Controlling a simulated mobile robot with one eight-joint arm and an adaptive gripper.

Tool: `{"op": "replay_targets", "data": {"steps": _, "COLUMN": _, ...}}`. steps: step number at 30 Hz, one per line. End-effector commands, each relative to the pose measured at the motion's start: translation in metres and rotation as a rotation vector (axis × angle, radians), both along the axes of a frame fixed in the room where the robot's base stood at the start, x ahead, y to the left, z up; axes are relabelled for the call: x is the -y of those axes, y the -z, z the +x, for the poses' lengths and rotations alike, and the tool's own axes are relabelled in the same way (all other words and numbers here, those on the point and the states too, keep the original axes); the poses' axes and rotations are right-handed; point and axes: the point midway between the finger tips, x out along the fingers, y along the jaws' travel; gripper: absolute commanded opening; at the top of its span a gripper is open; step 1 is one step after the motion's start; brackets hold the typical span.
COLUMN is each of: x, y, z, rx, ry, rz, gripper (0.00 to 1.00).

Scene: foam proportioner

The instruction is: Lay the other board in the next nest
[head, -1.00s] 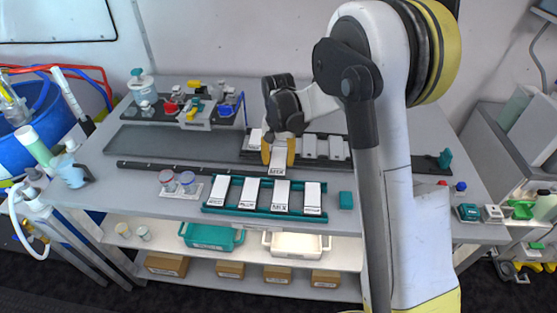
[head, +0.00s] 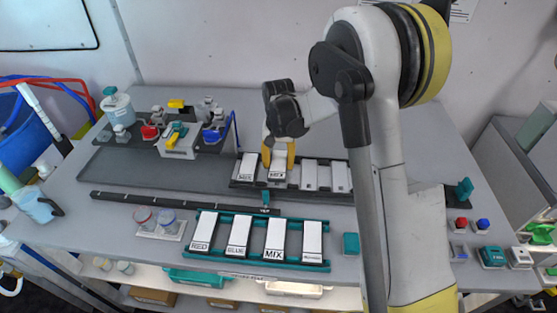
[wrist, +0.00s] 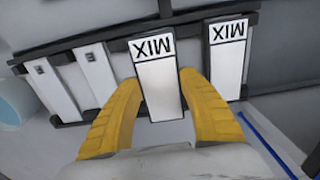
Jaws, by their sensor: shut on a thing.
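My gripper (head: 278,158) is shut on a white board labelled MIX (head: 277,173). The wrist view shows this board (wrist: 158,88) between the two yellow fingers (wrist: 160,105). It lies over the second nest from the left of the dark rack (head: 325,190), lined up with the nests; I cannot tell if it is fully seated. A like MIX board (head: 248,166) lies in the leftmost nest, beside it with a small gap, and shows at right in the wrist view (wrist: 228,60). The two nests to the right (head: 310,175) (head: 340,177) show pale strips with small dark squares.
A teal tray (head: 262,264) in front holds white pieces labelled RED, BLUE, MIX and one with a small label. A dark rail (head: 150,200) runs before the rack. Small cups (head: 157,220) stand left of the tray. Valve fittings (head: 180,140) stand at the back left.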

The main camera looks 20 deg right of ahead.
Motion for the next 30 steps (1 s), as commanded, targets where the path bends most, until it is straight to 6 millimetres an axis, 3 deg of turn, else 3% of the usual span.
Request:
{"op": "replay_targets", "data": {"steps": 4, "x": 0.0, "y": 0.0118, "z": 0.0003, "rx": 0.0, "ry": 0.0, "rz": 0.0, "gripper": 0.18}}
{"op": "replay_targets", "data": {"steps": 30, "x": 0.0, "y": 0.015, "z": 0.0, "rx": 0.0, "ry": 0.0, "rz": 0.0, "gripper": 0.18}}
